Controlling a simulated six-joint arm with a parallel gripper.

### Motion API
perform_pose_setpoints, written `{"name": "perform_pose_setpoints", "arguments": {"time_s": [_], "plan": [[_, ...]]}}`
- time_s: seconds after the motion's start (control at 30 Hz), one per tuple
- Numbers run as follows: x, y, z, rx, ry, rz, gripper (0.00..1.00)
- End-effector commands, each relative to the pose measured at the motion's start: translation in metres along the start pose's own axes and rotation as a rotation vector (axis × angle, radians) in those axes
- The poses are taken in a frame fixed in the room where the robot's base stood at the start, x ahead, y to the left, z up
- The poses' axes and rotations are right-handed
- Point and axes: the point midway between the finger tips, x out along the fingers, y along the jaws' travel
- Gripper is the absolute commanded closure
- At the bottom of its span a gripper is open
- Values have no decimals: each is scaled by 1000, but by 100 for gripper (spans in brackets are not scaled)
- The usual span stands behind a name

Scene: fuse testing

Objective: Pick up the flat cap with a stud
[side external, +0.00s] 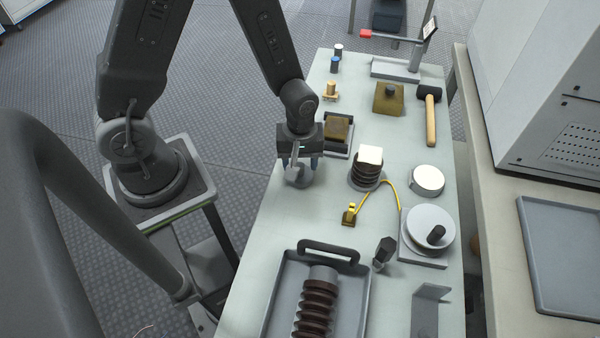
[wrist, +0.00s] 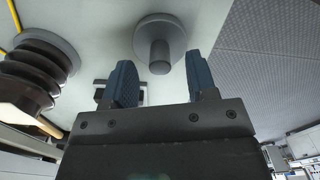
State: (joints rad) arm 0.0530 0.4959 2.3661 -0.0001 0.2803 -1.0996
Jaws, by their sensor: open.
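The flat cap with a stud is a grey disc with a short upright cylinder; in the wrist view the cap (wrist: 178,28) lies on the table, ahead of my fingertips. In the side external view the cap (side external: 297,178) sits near the table's left edge, partly hidden by my gripper (side external: 306,160). My gripper is open, with two blue-padded fingers; it also shows in the wrist view (wrist: 161,78). Nothing is between the pads, and the stud's end appears close to the gap between the fingertips. I cannot tell the exact height gap.
A brown ribbed insulator with a white block (side external: 370,155) stands right of my gripper. A dark tray with a brown block (side external: 338,130) lies just behind it. A yellow cable (side external: 375,189) and a tray with another ribbed insulator (side external: 275,290) are nearer the camera.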

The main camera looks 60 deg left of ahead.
Motion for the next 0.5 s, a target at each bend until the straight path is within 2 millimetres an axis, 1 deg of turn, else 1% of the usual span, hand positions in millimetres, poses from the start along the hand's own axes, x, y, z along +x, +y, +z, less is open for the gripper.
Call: {"name": "perform_pose_setpoints", "arguments": {"time_s": [0.03,0.1,0.2,0.47,0.5], "plan": [[8,-1,0,0,-2,-4,48],[15,0,0,0,-1,-2,48],[21,0,0,0,0,-1,48],[22,0,0,0,1,1,48],[22,0,0,0,1,1,52]]}}
